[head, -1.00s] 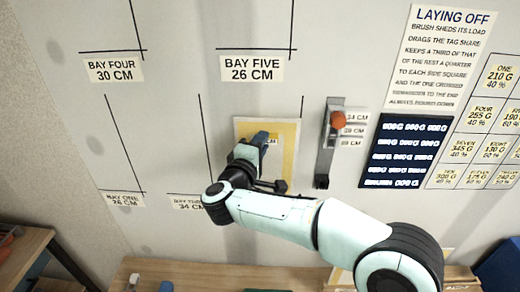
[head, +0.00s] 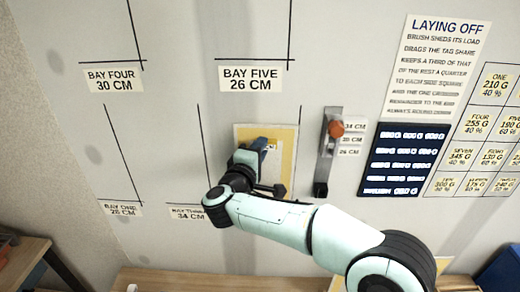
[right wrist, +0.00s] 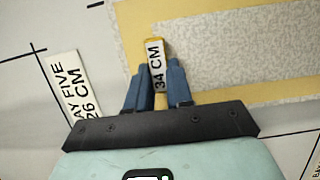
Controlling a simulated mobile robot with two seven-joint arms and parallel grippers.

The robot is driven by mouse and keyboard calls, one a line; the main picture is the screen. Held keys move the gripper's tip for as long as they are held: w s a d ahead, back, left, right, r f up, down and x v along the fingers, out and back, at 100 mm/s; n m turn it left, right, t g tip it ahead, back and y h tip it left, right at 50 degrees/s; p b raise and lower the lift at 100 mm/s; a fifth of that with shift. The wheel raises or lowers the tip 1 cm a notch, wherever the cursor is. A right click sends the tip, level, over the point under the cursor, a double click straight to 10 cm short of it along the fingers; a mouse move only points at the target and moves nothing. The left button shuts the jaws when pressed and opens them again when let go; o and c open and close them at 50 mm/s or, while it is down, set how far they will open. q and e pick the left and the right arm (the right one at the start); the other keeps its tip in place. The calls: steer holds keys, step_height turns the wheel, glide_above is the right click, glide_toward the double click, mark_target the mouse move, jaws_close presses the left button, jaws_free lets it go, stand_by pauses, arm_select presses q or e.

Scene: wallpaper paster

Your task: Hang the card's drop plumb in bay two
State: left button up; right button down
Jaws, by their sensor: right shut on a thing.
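A yellow-bordered sheet (head: 285,135) with a pale speckled middle is at the wall, between two black vertical lines. It fills much of the right wrist view (right wrist: 240,50). A small yellow tab marked 34 CM (right wrist: 156,62) stands on it. My right gripper (head: 262,145) is shut on this tab, its blue fingers (right wrist: 156,80) on either side. The arm hides the sheet's lower part. A bay label reading 34 CM (head: 188,213) is partly covered by my arm, so I cannot read its full bay name. My left gripper is not in view.
Labels for bay five (head: 250,78), bay four (head: 113,78) and bay one (head: 121,208) are on the wall. A grey rail with an orange knob (head: 336,129) is right of the sheet. A laying-off notice (head: 440,65) hangs further right. A wooden bench (head: 180,280) runs below.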

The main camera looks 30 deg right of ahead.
steer(key=shift+w+d, duration=0.4)
steer(key=shift+w, duration=0.25)
steer(key=shift+w+d, duration=0.4)
steer(key=shift+w, duration=0.25)
stand_by(0.9)
steer(key=c, duration=0.9)
jaws_free()
steer(key=shift+c, duration=0.2)
